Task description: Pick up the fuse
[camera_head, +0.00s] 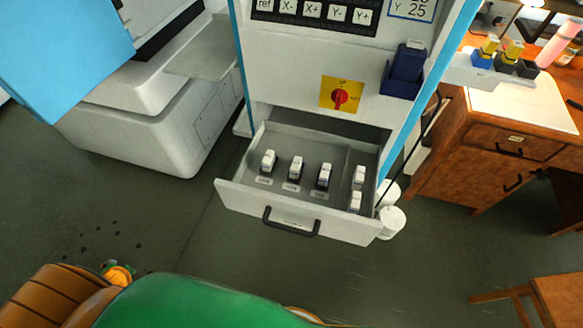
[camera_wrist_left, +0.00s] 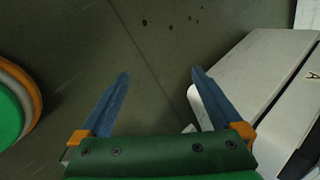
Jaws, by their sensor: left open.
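The open drawer (camera_head: 240,205) of the white machine cabinet holds several small white-and-dark fuses. Three stand in a row in the left, wider compartment, each with a label in front: a left fuse (camera_head: 268,161), a middle fuse (camera_head: 295,168) and a right fuse (camera_head: 323,176). Two more, a rear fuse (camera_head: 358,177) and a front fuse (camera_head: 354,201), stand in the narrow right compartment. My left gripper (camera_wrist_left: 158,75) shows in the left wrist view, blue fingers apart and empty, over bare floor. No fuse shows in that view. My right gripper is not in view.
A red rotary switch (camera_head: 340,96) on a yellow plate and a dark blue holder (camera_head: 403,72) are on the cabinet front above the drawer. A wooden desk (camera_head: 478,150) stands right, a wooden stool (camera_head: 555,295) lower right. The floor before the drawer is clear.

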